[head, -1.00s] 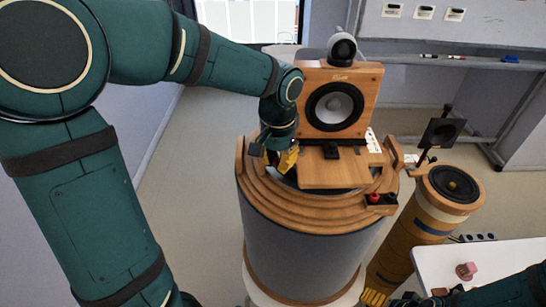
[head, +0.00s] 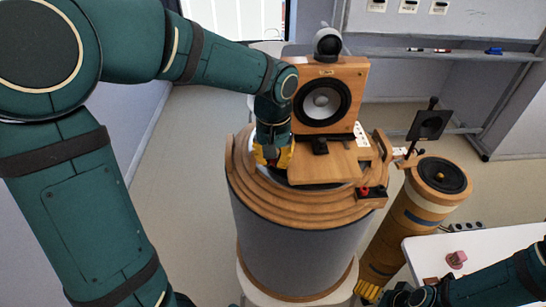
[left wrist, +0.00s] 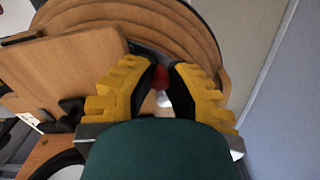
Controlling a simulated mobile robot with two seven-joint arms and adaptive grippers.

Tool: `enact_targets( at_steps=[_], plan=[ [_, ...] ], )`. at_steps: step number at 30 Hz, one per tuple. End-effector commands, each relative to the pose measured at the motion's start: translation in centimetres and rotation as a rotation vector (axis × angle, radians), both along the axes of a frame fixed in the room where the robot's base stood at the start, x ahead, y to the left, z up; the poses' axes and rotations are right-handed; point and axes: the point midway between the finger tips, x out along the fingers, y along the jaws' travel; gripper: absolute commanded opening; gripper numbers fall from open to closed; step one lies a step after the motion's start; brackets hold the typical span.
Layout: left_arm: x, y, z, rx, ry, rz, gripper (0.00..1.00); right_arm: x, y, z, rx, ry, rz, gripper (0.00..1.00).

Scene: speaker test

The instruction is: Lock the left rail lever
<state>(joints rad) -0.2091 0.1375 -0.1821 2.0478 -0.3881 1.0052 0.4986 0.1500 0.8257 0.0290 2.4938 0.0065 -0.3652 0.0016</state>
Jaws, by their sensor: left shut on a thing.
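The left lever's red knob (left wrist: 160,77) shows between the yellow, black-padded fingers of my left gripper (left wrist: 167,88) in the left wrist view. The gripper is shut on it. In the head view my left gripper (head: 272,158) points down at the left side of the round wooden stand (head: 300,212), beside the wooden plate (head: 325,166). It hides the lever there, so the lever's angle cannot be told. My right gripper (head: 370,292) shows only in part at the bottom edge; its opening is unclear.
A wooden speaker (head: 345,75) stands behind the plate with a round pod on top. A black block with a red knob (head: 365,191) sits on the stand's right side. A second column (head: 398,232) and a white table (head: 480,265) stand at the right.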

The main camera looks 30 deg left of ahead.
Motion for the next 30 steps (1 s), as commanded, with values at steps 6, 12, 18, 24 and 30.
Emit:
enact_targets(
  at_steps=[6, 12, 18, 24, 30],
  plan=[
    [0.1, 0.0, 0.1, -0.001, -0.004, 0.000, 0.32, 0.0, 0.0, 0.0, 0.000, 0.000, 0.000, 0.96],
    [0.1, 0.0, 0.0, 0.000, -0.002, -0.001, 0.48, 0.0, 0.0, 0.0, 0.000, 0.000, 0.000, 0.96],
    [0.1, 0.0, 0.2, 0.000, -0.002, -0.001, 0.48, 0.0, 0.0, 0.0, 0.000, 0.000, 0.000, 0.96],
    [0.1, 0.0, 2.7, -0.001, -0.008, -0.001, 0.48, 0.0, 0.0, 0.0, 0.000, 0.000, 0.000, 0.96],
    [0.1, 0.0, 6.8, -0.001, -0.008, -0.001, 0.48, 0.0, 0.0, 0.0, 0.000, 0.000, 0.000, 0.96]
  ],
)
